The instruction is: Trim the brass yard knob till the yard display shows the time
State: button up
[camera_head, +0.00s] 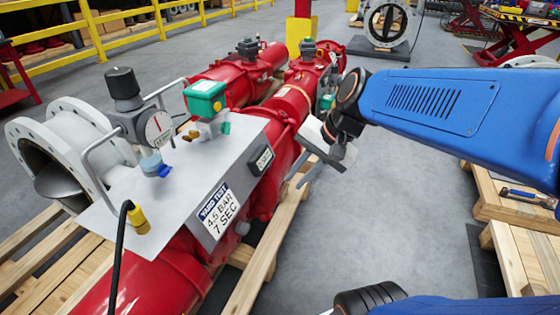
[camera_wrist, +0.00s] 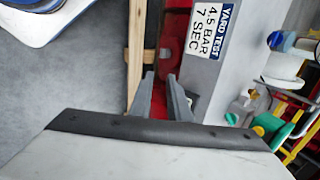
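A grey panel on the red actuator carries a label (camera_head: 217,211) reading "YARD TEST 4.5 BAR 7 SEC". The label also shows in the wrist view (camera_wrist: 205,30). A small dark display (camera_head: 263,158) sits on the panel's front face; its digits are too small to read. Small brass-coloured parts (camera_head: 190,135) are below the green-topped box (camera_head: 205,98); I cannot tell whether they are the yard knob. My gripper (camera_head: 305,172) is to the right of the panel, apart from it. In the wrist view its fingers (camera_wrist: 160,76) are apart, with nothing held between them.
A dial gauge (camera_head: 158,127), a blue valve handle (camera_head: 165,171) and a yellow cable plug (camera_head: 138,219) stand on the panel top, beside a bent metal handle. Red pipes rest on wooden pallets (camera_head: 265,255).

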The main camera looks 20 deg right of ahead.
jog(key=w+a+r+n+h, duration=0.1)
jog(key=w+r+n, duration=0.1)
jog(key=w+n, duration=0.1)
jog(key=w+a+r+n, duration=0.1)
jog(key=w+r+n, duration=0.1)
jog(key=w, duration=0.3)
jog(key=w+a+r+n+h, duration=0.1)
jog(key=w+a+r+n, duration=0.1)
jog(key=w+n, duration=0.2)
jog(key=shift+w+r+n+h, duration=0.15)
jog(key=shift+n+h, duration=0.15)
jog(key=shift+n, duration=0.1)
grip_shut()
jog(key=w+a+r+n+t+h, duration=0.1)
jog(key=w+a+r+n, duration=0.2)
jog(key=w+a+n, duration=0.15)
jog(key=w+a+r+n+t, duration=0.1)
jog(key=w+a+r+n, duration=0.2)
jog(key=w+a, duration=0.25)
send_near(226, 133)
jog(key=a+f, duration=0.2)
jog(key=shift+w+a+f, duration=0.15)
jog(key=shift+a+f, duration=0.1)
jog(key=shift+a, duration=0.05)
jog(key=shift+w+d+f, duration=0.85)
jog(key=shift+w+f, duration=0.05)
jog(key=shift+w+d+f, duration=0.25)
